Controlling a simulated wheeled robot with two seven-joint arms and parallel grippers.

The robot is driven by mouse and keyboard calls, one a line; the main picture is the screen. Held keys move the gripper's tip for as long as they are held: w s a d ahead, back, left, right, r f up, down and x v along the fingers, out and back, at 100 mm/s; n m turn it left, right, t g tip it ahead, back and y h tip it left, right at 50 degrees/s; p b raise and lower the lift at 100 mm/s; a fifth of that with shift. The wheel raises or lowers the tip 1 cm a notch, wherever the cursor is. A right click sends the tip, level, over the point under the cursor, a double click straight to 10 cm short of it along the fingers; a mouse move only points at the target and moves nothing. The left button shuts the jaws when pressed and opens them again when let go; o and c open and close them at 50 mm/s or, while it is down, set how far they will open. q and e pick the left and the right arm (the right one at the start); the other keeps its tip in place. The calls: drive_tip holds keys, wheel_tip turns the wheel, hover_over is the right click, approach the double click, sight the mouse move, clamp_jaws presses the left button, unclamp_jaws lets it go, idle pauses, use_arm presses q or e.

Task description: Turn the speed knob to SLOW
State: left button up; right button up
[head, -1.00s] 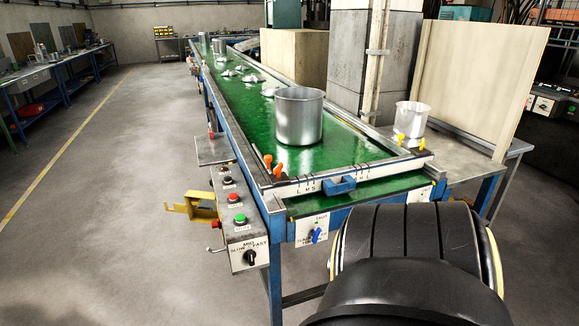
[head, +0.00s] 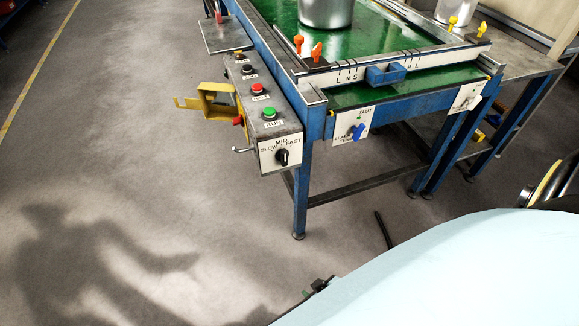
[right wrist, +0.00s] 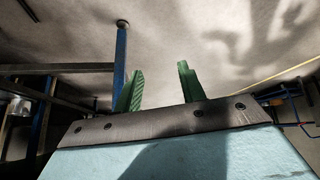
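The speed knob (head: 282,157) is a black rotary knob on a white plate (head: 267,148) marked SLOW, MID and FAST. The plate is on the near end of the grey control box (head: 263,105); I cannot tell for sure which mark the knob points to. My right gripper (right wrist: 158,88) shows in the right wrist view with two green fingers spread apart and nothing between them. It is away from the knob. In the head view, my pale blue right arm fills the lower right. My left gripper is in neither current view.
The box top carries a green button (head: 269,113) and a red button (head: 257,89). A yellow bracket (head: 210,101) juts out on its left. A blue knob (head: 356,131) is on the table frame to the right. A blue leg (head: 300,195) stands beside the box. Floor at left is clear.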

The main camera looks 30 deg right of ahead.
drive_tip(key=w+d+r+m+t+b, duration=0.15)
drive_tip(key=w+r+t+b, duration=0.3)
drive_tip(key=w, duration=0.55)
use_arm(q)
drive_tip(key=w+t+b, duration=0.1)
drive_tip(key=w+b, duration=0.7)
drive_tip(key=w, duration=0.1)
use_arm(e)
drive_tip(key=m+t+h+b, duration=0.2)
drive_tip(key=t+h+b, duration=0.15)
drive_tip(key=t, duration=0.25)
approach(285, 157)
drive_tip(key=shift+h, duration=0.35)
drive_tip(key=b+x, duration=0.1)
drive_tip(key=x, duration=0.7)
drive_tip(key=shift+w+a+f, duration=0.1)
drive_tip(key=shift+w, duration=0.1)
use_arm(q)
wheel_tip(285, 157, up, 7)
drive_tip(key=w+d, duration=0.1)
drive_tip(key=shift+d+r+t, duration=0.15)
drive_tip(key=shift+r+t, duration=0.05)
drive_tip(key=shift+t, duration=0.1)
use_arm(e)
drive_tip(key=shift+w, duration=0.6)
use_arm(q)
drive_tip(key=shift+w, duration=0.1)
use_arm(e)
drive_tip(key=shift+c, duration=0.4)
clamp_jaws()
